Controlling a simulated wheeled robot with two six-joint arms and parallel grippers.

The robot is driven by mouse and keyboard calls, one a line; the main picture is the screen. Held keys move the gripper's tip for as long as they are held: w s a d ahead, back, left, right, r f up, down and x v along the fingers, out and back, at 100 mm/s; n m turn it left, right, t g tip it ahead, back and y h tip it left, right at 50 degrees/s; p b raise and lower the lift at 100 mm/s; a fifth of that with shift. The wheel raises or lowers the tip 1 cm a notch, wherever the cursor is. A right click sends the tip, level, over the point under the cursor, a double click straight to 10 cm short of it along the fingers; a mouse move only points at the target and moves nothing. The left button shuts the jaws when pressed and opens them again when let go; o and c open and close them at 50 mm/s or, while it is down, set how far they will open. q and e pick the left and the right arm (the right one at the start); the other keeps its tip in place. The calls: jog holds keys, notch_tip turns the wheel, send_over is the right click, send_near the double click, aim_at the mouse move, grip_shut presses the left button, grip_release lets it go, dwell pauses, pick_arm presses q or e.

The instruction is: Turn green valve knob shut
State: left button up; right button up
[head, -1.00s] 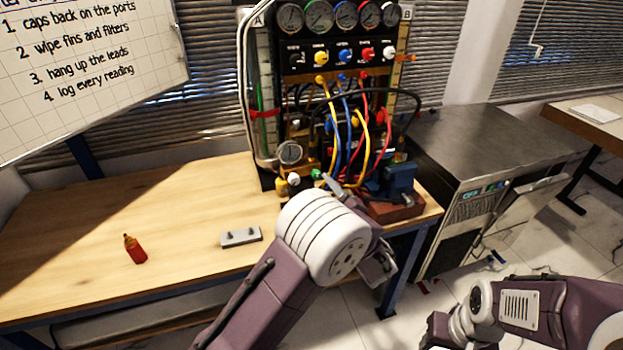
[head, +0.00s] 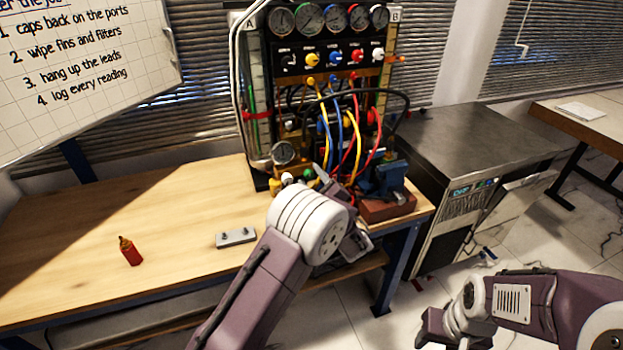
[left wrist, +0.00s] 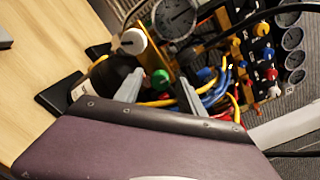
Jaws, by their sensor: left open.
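The green valve knob (left wrist: 161,78) shows in the left wrist view, low on the gauge rig, beside a white knob (left wrist: 132,42). In the head view the green knob (head: 308,174) is a small spot just above my left wrist. My left gripper (left wrist: 160,84) is open, and its two grey fingers point at the rig with the green knob between them in the picture. I cannot tell whether they touch it. In the head view my left arm hides most of this gripper. My right gripper (head: 432,326) is at the lower right, away from the rig; its fingers are unclear.
Yellow, blue and red hoses hang close to the knobs. A pressure gauge (head: 284,153) sits above them. A blue vise (head: 385,180) stands to the right.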

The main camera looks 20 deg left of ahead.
pick_arm(q)
grip_shut()
jog(key=m, duration=0.4)
jog(key=shift+r+p, duration=0.15)
jog(key=shift+p, duration=0.25)
jog(key=m+p, duration=0.1)
jog(key=m, duration=0.3)
jog(key=shift+m+p, duration=0.3)
jog(key=shift+p, duration=0.05)
jog(key=m+p, duration=0.2)
jog(key=m, duration=0.3)
jog(key=shift+d+p, duration=0.1)
jog(key=shift+p, duration=0.25)
jog(key=shift+m+p, duration=0.9)
jog(key=shift+m, duration=1.2)
